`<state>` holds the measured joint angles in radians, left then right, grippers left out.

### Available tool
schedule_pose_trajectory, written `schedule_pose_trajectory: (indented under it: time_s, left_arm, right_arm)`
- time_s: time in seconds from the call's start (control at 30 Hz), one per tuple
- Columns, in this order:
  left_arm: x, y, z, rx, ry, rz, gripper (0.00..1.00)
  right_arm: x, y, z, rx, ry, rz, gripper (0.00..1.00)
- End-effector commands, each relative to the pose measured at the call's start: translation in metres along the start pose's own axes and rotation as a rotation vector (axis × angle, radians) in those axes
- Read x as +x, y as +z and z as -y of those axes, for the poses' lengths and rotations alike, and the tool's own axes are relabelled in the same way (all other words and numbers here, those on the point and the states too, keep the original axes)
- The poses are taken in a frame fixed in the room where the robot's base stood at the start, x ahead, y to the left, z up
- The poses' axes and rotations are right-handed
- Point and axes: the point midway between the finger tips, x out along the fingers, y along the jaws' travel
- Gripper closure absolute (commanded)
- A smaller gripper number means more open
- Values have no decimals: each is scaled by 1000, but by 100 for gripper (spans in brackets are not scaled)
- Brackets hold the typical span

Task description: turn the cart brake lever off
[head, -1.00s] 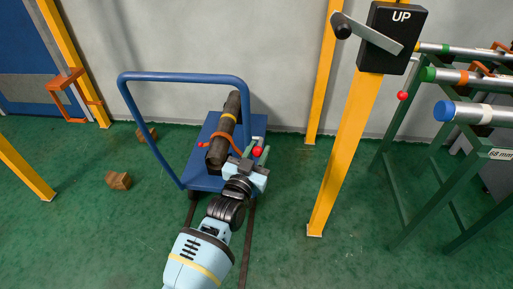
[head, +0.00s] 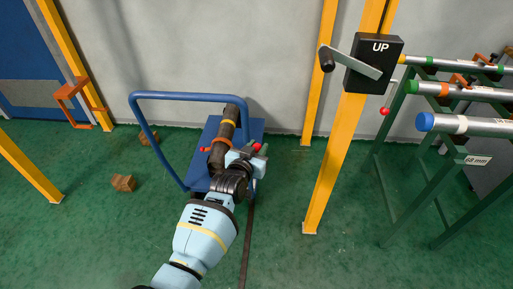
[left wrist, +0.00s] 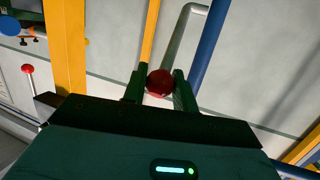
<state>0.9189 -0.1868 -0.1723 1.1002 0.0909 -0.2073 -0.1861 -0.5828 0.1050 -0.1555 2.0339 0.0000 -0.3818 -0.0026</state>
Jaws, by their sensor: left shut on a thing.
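The blue cart (head: 199,174) stands on the green floor near the wall, its tall handle (head: 190,96) on the left side. The cart brake lever's red knob (head: 257,147) is at the cart's right side. My left gripper (head: 256,153) is shut on the lever at this knob. In the left wrist view the red knob (left wrist: 160,83) sits between the two dark green fingers (left wrist: 159,92). My right gripper is not in view.
A yellow post (head: 327,190) with a black UP box (head: 374,64) and crank stands right of the cart. A green rack (head: 407,190) of pipes stands further right. Wooden blocks (head: 123,183) lie on the floor at left. The floor between post and cart is clear.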

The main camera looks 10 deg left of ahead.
Motion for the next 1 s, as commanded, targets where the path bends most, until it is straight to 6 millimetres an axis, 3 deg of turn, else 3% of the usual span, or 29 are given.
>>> schedule_pose_trajectory:
  time_s: [0.33, 0.37, 0.5, 0.83, 1.0]
  left_arm:
    - [0, -1, 0, -1, 0, -2, 100]
    - [0, -1, 0, -1, 0, -2, 68]
    - [0, -1, 0, -1, 0, -1, 52]
    - [-2, 0, 0, -1, 0, 0, 52]
    - [-17, -1, 0, -1, -1, 0, 52]
  right_arm:
    - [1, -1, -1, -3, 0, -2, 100]
    - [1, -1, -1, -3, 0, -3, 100]
    - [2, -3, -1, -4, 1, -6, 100]
    - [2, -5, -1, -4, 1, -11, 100]
    - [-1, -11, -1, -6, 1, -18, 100]
